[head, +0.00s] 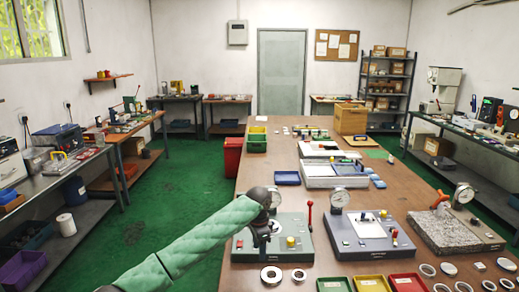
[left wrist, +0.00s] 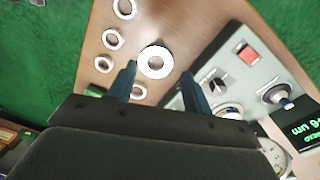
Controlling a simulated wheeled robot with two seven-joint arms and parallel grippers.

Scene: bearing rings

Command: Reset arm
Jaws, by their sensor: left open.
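My left arm, in a green sleeve, reaches in from the bottom left of the head view. My left gripper (head: 262,248) hangs at the front left of the bench, beside a grey gauge device (head: 245,253). In the left wrist view the two dark fingers of the gripper (left wrist: 159,78) are apart with nothing held between them. A large bearing ring (left wrist: 155,62) lies on the bench beyond the fingertips. In the head view a large ring (head: 271,275) and a smaller ring (head: 299,275) lie at the front edge. My right gripper is not in view.

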